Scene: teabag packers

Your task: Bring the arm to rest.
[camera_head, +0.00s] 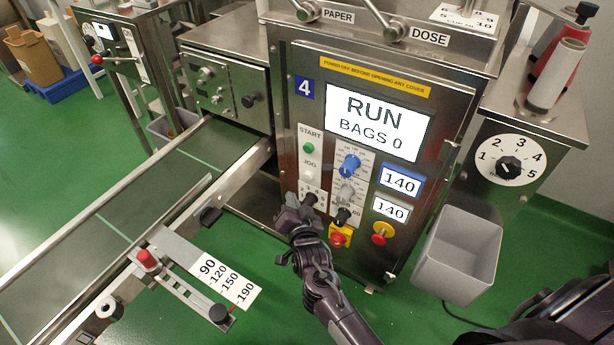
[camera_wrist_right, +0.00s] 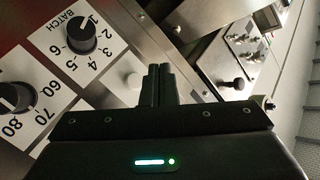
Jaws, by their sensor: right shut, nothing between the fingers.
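My right gripper (camera_head: 298,208) is in front of the lower left of the machine's control panel (camera_head: 290,120). Its fingers also show in the wrist view (camera_wrist_right: 158,84), shut together with nothing between them. A black BATCH knob (camera_wrist_right: 80,33) with a numbered dial lies to the left of the fingers in the wrist view, apart from them. In the head view the gripper is close to the small numbered dial there. Whether it touches the panel cannot be told. My left gripper is not in view.
The screen (camera_head: 378,122) reads RUN, BAGS 0. Red stop buttons (camera_head: 339,238) (camera_head: 381,234) sit low on the panel. A conveyor (camera_head: 130,205) with a scale plate (camera_head: 236,284) lies left. A grey bin (camera_head: 458,262) stands right. Green floor is free below the panel.

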